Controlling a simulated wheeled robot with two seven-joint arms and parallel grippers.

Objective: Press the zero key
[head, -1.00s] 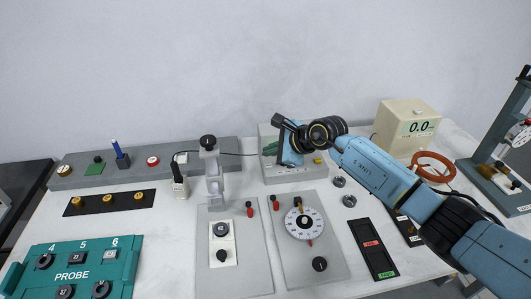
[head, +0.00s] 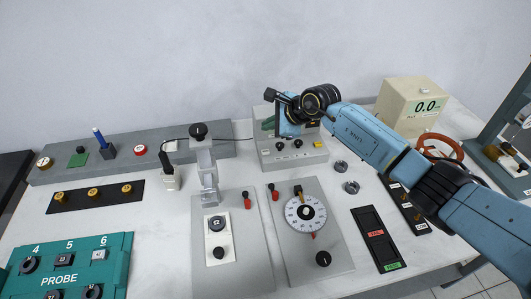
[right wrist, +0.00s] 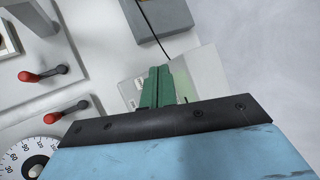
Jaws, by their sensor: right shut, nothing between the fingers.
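A grey meter box (head: 308,158) stands at the back middle of the table, with small dark buttons and a yellow button (head: 317,143) on its front. I cannot read which one is the zero key. My right gripper (head: 268,124) is over this box; its blue body hides part of the box's upper face. In the right wrist view its green fingers (right wrist: 157,88) are shut and empty, with the pale box (right wrist: 203,72) behind them. Contact with the box cannot be told. My left gripper is not in view.
A cream box (head: 410,105) reading 0.0 stands at the back right beside a red-brown coil (head: 440,148). Grey panels with a dial (head: 306,212) and a clamp stand (head: 206,170) lie in front. A teal PROBE panel (head: 70,265) is at front left.

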